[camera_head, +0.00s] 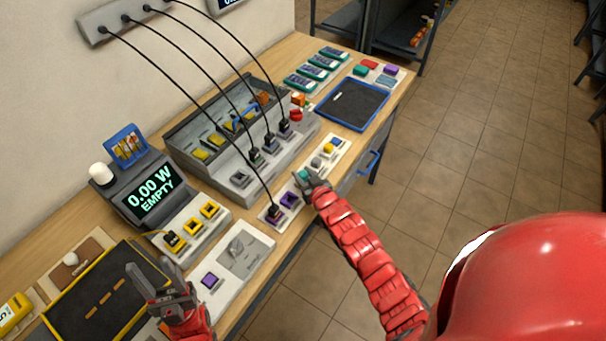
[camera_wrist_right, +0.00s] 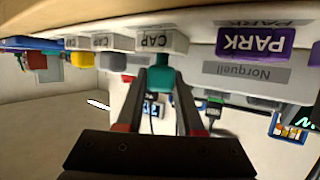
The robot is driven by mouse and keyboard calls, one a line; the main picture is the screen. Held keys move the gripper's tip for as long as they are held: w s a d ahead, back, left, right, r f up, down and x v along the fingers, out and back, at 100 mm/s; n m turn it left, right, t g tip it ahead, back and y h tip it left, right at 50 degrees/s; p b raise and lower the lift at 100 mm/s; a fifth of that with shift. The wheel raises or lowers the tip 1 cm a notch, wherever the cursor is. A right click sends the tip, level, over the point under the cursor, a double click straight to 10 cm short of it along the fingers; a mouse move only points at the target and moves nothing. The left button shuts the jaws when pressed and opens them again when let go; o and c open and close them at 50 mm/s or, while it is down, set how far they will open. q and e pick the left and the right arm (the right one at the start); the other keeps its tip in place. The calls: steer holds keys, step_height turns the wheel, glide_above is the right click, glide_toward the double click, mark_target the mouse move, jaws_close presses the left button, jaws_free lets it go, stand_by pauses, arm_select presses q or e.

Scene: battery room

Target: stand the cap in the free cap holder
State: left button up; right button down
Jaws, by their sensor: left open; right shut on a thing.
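My right gripper (camera_head: 311,185) is shut on a teal cap (camera_wrist_right: 160,74) over the strip of holders at the bench's front edge. In the right wrist view, which looks upside down, the cap meets or nearly meets a white holder marked CAP (camera_wrist_right: 158,43). I cannot tell whether it is seated. The teal cap also shows in the head view (camera_head: 304,174), partly hidden by the fingers. Beside it in the strip stand a grey cap (camera_head: 317,162) and a yellow cap (camera_head: 329,148). My left gripper (camera_head: 148,280) is open and empty over the near bench.
Purple PARK holders (camera_head: 289,200) stand next to the cap row, with a black cable plug in one. Cables run from the wall to the sloped console (camera_head: 240,180). A blue-rimmed tray (camera_head: 352,105) lies beyond. A meter (camera_head: 148,195) reads 0.00 W EMPTY.

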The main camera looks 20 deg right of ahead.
stand_by(0.3)
steer(key=shift+f+b, duration=0.6)
steer(key=shift+b, duration=0.1)
steer(key=c, duration=0.8)
jaws_free()
steer(key=shift+s+d+r+p, duration=0.1)
steer(key=shift+s+r+p, duration=0.25)
steer(key=shift+s+p, duration=0.1)
steer(key=p+v, duration=0.5)
steer(key=v, duration=0.5)
steer(key=shift+f, duration=0.2)
